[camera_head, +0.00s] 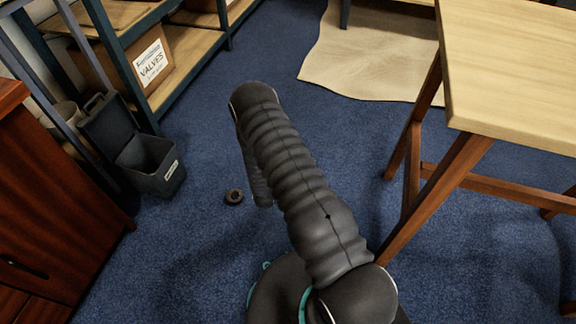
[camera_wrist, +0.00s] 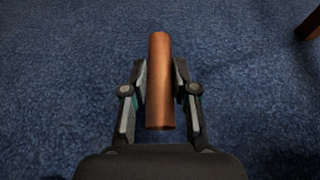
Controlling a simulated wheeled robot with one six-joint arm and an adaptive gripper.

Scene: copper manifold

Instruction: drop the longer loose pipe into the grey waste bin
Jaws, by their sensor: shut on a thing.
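A copper pipe (camera_wrist: 159,85) is held between the two fingers of my gripper (camera_wrist: 160,82) in the wrist view. The gripper is shut on it, above blue carpet. The pipe points away from the wrist. I cannot tell from these frames whether it is the longer one. In the head view my arm hides the gripper and the pipe. The grey waste bin (camera_head: 150,166) stands on the floor at the left with its lid (camera_head: 106,122) raised. My arm is to the right of the bin, and the gripper is apart from it.
A wooden cabinet (camera_head: 50,190) stands left of the bin. Shelving with a VALVES box (camera_head: 150,62) is behind. A wooden table (camera_head: 515,75) stands at the right. A beige mat (camera_head: 370,55) lies behind.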

